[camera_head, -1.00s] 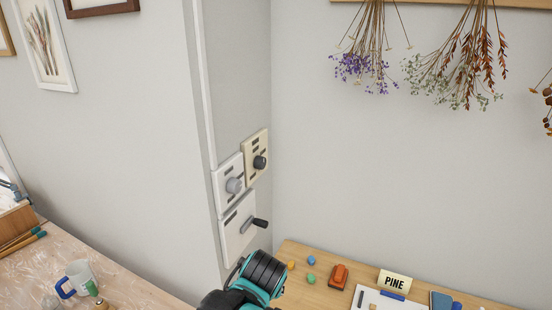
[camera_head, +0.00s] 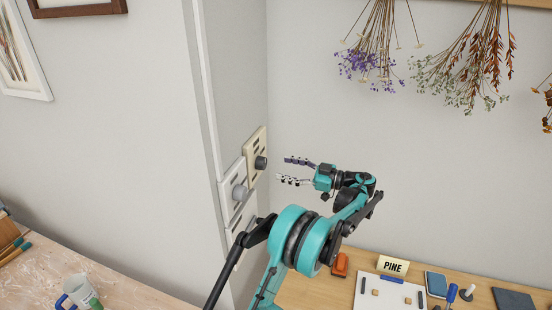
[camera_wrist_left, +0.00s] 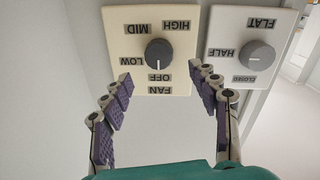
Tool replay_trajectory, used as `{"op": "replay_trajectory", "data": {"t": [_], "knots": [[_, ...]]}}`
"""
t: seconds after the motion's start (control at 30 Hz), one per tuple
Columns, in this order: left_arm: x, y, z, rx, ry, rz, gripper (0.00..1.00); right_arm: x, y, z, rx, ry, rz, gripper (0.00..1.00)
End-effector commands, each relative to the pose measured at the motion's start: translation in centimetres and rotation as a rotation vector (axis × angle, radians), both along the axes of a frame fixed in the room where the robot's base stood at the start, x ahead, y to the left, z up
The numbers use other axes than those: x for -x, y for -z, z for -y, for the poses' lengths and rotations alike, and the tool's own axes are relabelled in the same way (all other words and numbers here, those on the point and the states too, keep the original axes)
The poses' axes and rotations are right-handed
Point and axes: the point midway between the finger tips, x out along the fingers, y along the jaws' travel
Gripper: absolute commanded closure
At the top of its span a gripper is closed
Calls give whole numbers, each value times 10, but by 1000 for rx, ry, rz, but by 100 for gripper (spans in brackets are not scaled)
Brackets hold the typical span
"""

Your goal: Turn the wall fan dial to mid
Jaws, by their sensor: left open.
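The fan dial is a dark round knob (camera_head: 261,163) on a cream plate (camera_head: 250,150) on the side of the wall column. In the left wrist view the plate is upside down, with the labels FAN, OFF, LOW, MID and HIGH around the knob (camera_wrist_left: 159,53). In the left wrist view the knob lies just beyond the gap between the fingertips (camera_wrist_left: 165,76). My right gripper is not in view.
Beside the fan plate is a white plate with a grey knob (camera_wrist_left: 228,96), labelled FLAT, HALF and CLOSED. My left arm partly covers a lower plate. Dried flowers (camera_head: 380,50) hang on the back wall. A wooden table with a PINE sign (camera_head: 393,265) lies below.

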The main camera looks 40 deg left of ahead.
Motion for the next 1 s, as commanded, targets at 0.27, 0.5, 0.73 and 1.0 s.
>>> {"op": "replay_trajectory", "data": {"t": [0.27, 0.5, 0.73, 1.0], "knots": [[7, 1, -29, -21, -12, 17, 40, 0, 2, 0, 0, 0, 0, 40], [16, 1, -64, -20, -10, 16, 40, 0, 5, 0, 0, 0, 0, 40], [19, 1, -75, -19, -7, 16, 40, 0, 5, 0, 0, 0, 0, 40], [19, 0, -75, -18, -7, 16, 61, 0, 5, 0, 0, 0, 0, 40]]}}
